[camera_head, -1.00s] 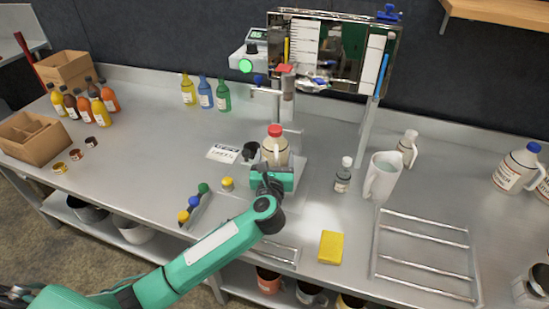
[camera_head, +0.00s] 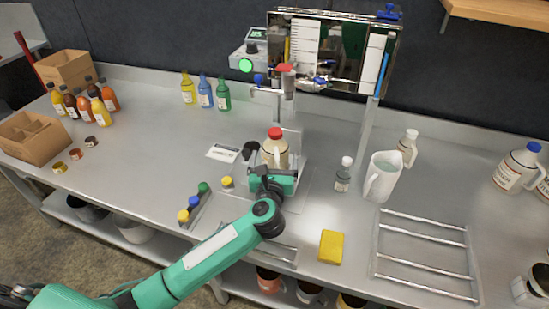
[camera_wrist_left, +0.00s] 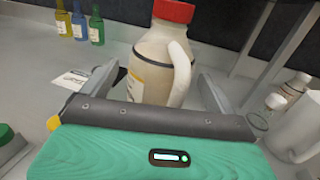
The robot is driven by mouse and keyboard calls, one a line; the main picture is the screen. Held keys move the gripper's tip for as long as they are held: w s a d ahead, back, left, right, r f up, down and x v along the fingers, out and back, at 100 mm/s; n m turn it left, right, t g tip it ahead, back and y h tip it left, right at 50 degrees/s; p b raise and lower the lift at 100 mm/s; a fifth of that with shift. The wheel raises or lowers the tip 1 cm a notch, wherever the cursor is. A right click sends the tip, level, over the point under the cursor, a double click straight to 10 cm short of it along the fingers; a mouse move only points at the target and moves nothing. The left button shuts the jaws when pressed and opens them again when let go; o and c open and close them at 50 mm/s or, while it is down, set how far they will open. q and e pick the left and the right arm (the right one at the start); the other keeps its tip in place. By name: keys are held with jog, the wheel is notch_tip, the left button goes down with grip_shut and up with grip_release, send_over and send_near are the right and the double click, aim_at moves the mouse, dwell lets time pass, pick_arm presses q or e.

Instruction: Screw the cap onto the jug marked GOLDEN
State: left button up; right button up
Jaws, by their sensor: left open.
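A cream jug (camera_head: 276,157) with a handle and a red cap (camera_head: 275,133) on its top stands upright below the spout at the centre. Its label is partly hidden and I cannot read it. I cannot tell how tightly the cap sits. My left gripper (camera_head: 273,170) is at the jug's near side. In the left wrist view the open fingers (camera_wrist_left: 158,88) lie to either side of the jug (camera_wrist_left: 150,68), with visible gaps. The red cap (camera_wrist_left: 174,11) is above them, cut by the picture's top. My right gripper is out of view.
A small yellow cap (camera_head: 227,181) and a strip of coloured caps (camera_head: 194,203) lie left of the gripper. A small bottle (camera_head: 344,174) and a white pitcher (camera_head: 382,177) stand to the right. A yellow sponge (camera_head: 331,247) and a wire rack (camera_head: 425,255) lie nearer.

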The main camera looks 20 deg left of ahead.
pick_arm(q)
jog(key=v, duration=1.1)
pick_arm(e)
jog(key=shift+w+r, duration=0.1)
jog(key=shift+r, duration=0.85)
pick_arm(q)
jog(key=shift+w, duration=0.1)
jog(key=s+d+r+p, duration=0.1)
jog(key=s+r, duration=0.3)
jog(key=s, duration=0.5)
jog(key=shift+d+p, duration=0.25)
jog(key=shift+p, duration=0.65)
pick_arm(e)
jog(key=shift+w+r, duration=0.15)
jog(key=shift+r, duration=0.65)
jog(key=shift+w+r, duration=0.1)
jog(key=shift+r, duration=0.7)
pick_arm(q)
jog(key=shift+w, duration=0.1)
